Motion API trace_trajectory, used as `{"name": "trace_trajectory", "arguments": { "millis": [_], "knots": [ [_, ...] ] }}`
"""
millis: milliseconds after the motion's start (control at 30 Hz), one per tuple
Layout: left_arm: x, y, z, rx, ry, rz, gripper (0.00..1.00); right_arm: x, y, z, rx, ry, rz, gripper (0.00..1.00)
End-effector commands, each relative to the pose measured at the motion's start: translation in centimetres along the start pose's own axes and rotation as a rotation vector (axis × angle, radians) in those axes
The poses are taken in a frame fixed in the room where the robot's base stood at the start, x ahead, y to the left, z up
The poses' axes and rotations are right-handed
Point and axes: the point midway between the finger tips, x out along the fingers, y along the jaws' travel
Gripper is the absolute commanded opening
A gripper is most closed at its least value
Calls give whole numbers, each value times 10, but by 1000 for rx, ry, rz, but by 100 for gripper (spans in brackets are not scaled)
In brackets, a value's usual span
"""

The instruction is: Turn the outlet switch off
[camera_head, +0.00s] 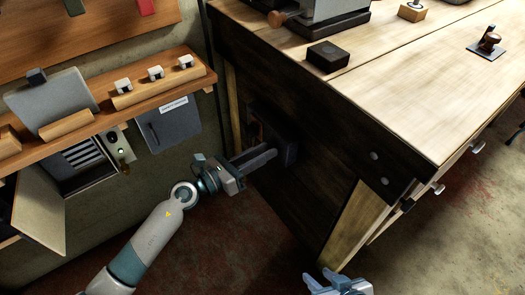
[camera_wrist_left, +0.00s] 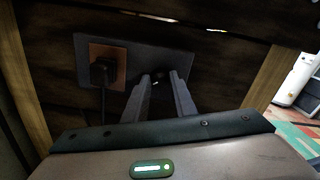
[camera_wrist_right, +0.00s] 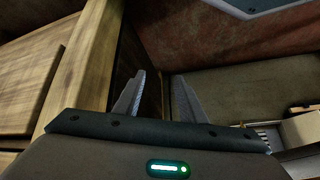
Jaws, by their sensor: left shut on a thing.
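The outlet is a dark plate (camera_head: 287,135) on the side of the workbench. In the left wrist view it shows as a dark grey panel (camera_wrist_left: 145,52) with a brown socket at its left, where a black plug (camera_wrist_left: 103,72) with a cord sits. My left gripper (camera_head: 272,153) reaches the right part of this plate. In the left wrist view its fingertips (camera_wrist_left: 161,76) are close together at the plate, shut on what seems to be the switch, which is mostly hidden and dark. My right gripper (camera_head: 320,275) is open and empty, low in front of the bench.
The workbench top (camera_head: 420,75) carries a black box (camera_head: 328,56) and other items. At left are a wooden shelf (camera_head: 205,78), a grey box (camera_head: 170,124) and an open cabinet door (camera_head: 38,212). Bare floor lies below the outlet.

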Motion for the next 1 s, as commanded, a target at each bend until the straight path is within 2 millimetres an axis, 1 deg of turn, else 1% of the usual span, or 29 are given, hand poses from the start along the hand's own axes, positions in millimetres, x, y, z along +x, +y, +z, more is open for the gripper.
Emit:
{"name": "trace_trajectory", "arguments": {
  "millis": [100, 167, 500, 767, 1000],
  "knots": [
    [0, -1, 2, -57, 1, 1, 2, -2, 11, 2, -2, -46, 27, 37],
    [0, -1, 2, -94, 1, 2, 2, -5, 15, 5, -3, -73, 38, 37],
    [0, 0, 3, -362, 1, 2, 2, -26, 41, 29, 2, -263, 111, 37],
    [0, 1, 2, -535, 1, 2, 2, -42, 57, 43, 12, -380, 155, 37],
    [0, 1, 2, -690, 1, 2, 2, -2, 62, 61, 11, -390, 150, 37]
  ]
}}
